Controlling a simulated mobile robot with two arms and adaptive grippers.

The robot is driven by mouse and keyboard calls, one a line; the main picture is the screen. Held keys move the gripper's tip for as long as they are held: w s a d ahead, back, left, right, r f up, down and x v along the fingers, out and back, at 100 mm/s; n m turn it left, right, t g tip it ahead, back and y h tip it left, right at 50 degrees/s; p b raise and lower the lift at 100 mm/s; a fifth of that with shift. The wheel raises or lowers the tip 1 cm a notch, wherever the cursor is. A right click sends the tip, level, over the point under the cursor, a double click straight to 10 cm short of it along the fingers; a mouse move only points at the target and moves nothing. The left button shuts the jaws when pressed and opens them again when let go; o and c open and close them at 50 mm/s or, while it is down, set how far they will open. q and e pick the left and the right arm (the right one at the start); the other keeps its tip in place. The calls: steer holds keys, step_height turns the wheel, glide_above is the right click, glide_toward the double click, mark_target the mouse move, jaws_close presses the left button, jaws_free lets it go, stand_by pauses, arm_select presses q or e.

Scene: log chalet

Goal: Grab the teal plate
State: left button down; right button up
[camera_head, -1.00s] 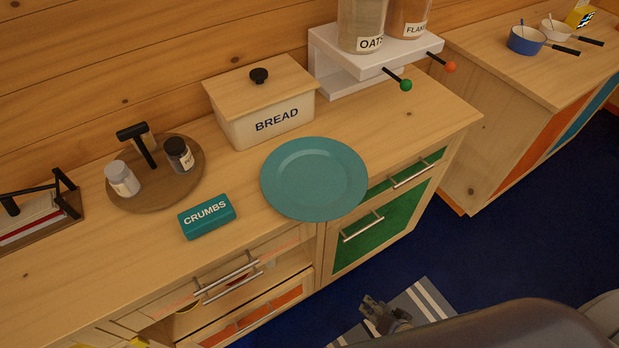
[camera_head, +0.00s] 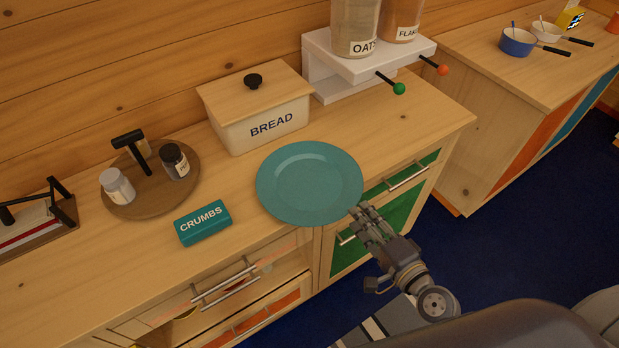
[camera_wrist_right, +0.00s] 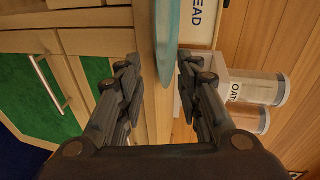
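The teal plate (camera_head: 310,184) lies flat on the wooden counter, its front right rim reaching past the counter's edge. My right gripper (camera_head: 363,212) is at that rim, close to it in the head view. In the right wrist view the plate (camera_wrist_right: 165,40) shows edge-on, ahead and between the two fingers of my right gripper (camera_wrist_right: 158,88). The fingers are apart, with a gap on each side of the rim. Whether the rim is fully between the fingertips is hard to tell. My left gripper is not in view.
A teal CRUMBS box (camera_head: 203,222) sits left of the plate. A BREAD bin (camera_head: 262,122) stands behind it. A round wooden tray (camera_head: 150,205) with shakers is further left. A white dispenser stand (camera_head: 345,72) is behind right. Drawer handles (camera_head: 408,176) stick out below the counter edge.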

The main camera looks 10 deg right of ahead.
mark_target(352, 204)
steer(key=shift+w+a+f, duration=0.1)
steer(key=shift+w+a, duration=0.05)
steer(key=shift+w, duration=0.5)
steer(key=shift+w+p, duration=0.3)
steer(key=shift+w, duration=0.25)
steer(key=p+x, duration=0.1)
steer(key=x, duration=0.2)
steer(key=shift+w+f, duration=0.35)
steer(key=shift+w, duration=0.2)
jaws_close()
steer(key=shift+r, duration=0.1)
